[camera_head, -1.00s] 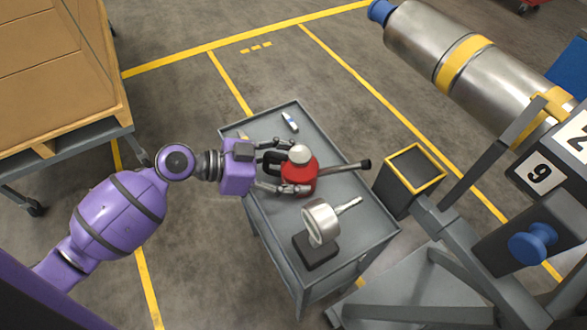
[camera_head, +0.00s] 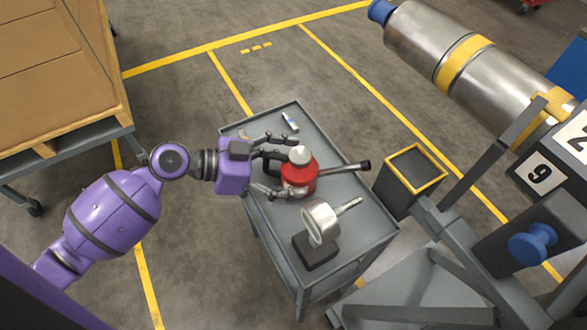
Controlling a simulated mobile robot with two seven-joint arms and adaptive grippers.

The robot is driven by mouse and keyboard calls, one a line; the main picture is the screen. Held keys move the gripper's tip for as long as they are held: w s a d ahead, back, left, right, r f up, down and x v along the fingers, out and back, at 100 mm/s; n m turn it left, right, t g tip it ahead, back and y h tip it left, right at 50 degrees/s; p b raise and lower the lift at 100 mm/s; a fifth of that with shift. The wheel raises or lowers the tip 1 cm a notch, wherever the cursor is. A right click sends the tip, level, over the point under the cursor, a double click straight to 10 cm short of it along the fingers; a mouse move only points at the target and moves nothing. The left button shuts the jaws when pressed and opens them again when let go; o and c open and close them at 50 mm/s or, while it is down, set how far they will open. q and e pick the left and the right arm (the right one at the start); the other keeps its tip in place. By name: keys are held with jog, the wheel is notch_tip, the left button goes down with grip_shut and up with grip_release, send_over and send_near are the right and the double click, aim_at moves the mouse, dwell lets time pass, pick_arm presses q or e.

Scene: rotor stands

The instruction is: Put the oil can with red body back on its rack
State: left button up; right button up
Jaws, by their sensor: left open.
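The oil can with red body (camera_head: 299,173) stands upright on the grey cart (camera_head: 345,265). It has a silver cap and a dark-tipped spout pointing right. My left gripper (camera_head: 285,168) is open at the can's left side. One finger reaches to the can's far side and the other to its near side; the palm is apart from the body. Whether the fingertips touch the can cannot be told. The can's handle side is partly hidden by the gripper. I cannot make out a rack for the can. My right gripper is not in view.
A round gauge (camera_head: 321,222) on a dark block stands in front of the can. A small white and blue item (camera_head: 290,122) lies at the cart's far end. A grey stand with a yellow-rimmed box (camera_head: 412,167) is close on the right. Cardboard boxes (camera_head: 55,65) are at upper left.

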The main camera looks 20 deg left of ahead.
pick_arm(q)
jog(key=b+v, duration=0.1)
jog(key=v, duration=1)
jog(key=shift+s, duration=0.15)
